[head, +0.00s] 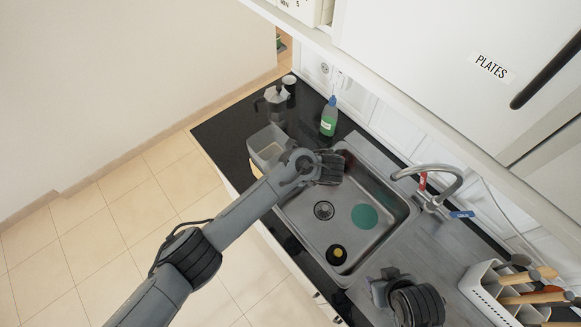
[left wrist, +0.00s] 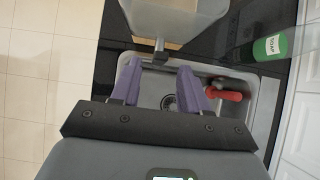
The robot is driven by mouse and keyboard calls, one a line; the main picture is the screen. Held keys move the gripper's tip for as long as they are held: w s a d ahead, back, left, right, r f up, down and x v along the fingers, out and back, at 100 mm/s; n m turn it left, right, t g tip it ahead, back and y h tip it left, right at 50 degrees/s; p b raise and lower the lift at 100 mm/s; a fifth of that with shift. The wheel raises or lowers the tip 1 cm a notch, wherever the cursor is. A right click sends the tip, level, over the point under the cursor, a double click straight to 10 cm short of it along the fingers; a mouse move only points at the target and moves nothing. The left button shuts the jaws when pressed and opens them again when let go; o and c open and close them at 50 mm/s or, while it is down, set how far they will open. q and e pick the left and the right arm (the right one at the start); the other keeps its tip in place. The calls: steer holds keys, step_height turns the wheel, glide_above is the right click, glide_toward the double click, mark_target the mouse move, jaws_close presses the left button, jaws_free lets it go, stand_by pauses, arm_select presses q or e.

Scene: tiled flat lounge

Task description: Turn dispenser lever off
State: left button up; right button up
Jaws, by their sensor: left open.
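The dispenser (head: 266,147) is a pale see-through box at the counter's left end, beside the sink. In the left wrist view it fills the top (left wrist: 170,20), with a small dark tap and lever (left wrist: 160,50) at its lower front. My left gripper (left wrist: 161,73) is open, its two purple fingers spread on either side below the lever. The lever shows between the fingertips; contact cannot be told. In the head view the left gripper (head: 331,167) is over the sink's left end, fingers hidden. Part of my right arm (head: 405,300) shows at the bottom, its fingers unclear.
The metal sink (head: 345,215) holds a green disc (head: 364,216) and a yellow-black item (head: 336,254). A green soap bottle (head: 328,118), moka pot (head: 275,98), faucet (head: 440,172) and utensil rack (head: 490,290) surround it. A red-handled thing (left wrist: 226,94) lies right of the fingers.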

arm_select(q)
steer(key=shift+v, duration=2.65)
